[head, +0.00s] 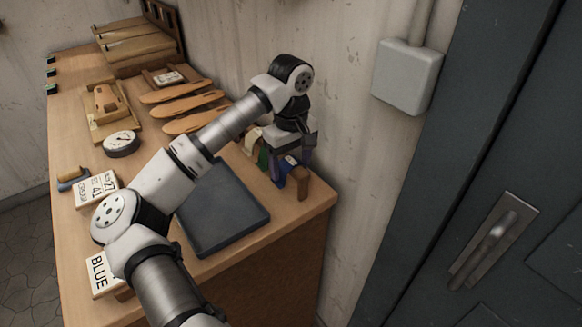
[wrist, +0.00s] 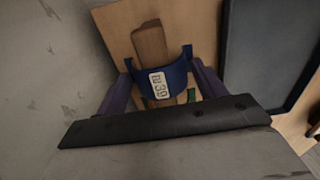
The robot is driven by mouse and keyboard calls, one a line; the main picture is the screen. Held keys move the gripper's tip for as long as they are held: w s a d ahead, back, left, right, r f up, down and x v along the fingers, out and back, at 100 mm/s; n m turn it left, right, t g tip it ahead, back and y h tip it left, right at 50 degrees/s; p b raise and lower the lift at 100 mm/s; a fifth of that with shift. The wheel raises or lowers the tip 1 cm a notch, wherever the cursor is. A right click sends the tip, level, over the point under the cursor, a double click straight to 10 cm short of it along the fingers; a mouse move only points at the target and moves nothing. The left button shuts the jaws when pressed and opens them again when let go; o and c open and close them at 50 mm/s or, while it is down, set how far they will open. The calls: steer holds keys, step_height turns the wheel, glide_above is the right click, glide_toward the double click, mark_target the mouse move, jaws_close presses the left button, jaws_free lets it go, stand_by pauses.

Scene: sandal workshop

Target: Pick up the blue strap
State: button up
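The blue strap (wrist: 163,78) shows in the wrist view as a curved band with a white label, arched over a wooden bar (wrist: 150,45). In the head view its blue (head: 281,175) shows partly below my gripper, at the bench's right end. My gripper (head: 289,168) points down there, with one purple finger on each side. In the wrist view the fingers of my gripper (wrist: 162,88) stand apart at the strap's two sides. Whether they touch it I cannot tell. A green strap (head: 262,157) sits beside it, partly hidden.
A dark mat (head: 225,212) lies on the bench (head: 295,215) left of the straps. Sandal soles (head: 195,120), a round gauge (head: 121,144) and a "BLUE" card (head: 100,274) are farther left. The wall and a grey box (head: 407,77) are close behind my gripper.

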mark_target(290, 161)
steer(key=c, duration=0.5)
steer(key=shift+c, duration=0.2)
steer(key=shift+a+r, duration=0.1)
steer(key=shift+s+r+b, duration=0.1)
steer(key=shift+r+b, duration=0.05)
steer(key=shift+b, duration=0.4)
step_height(290, 161, up, 6)
steer(key=shift+r+b, duration=0.25)
steer(key=shift+b, duration=0.8)
steer(key=s+a+b, duration=0.4)
steer(key=s+a, duration=0.7)
steer(key=a, duration=0.5)
steer(key=shift+s+b, duration=0.35)
steer(key=shift+a, duration=0.1)
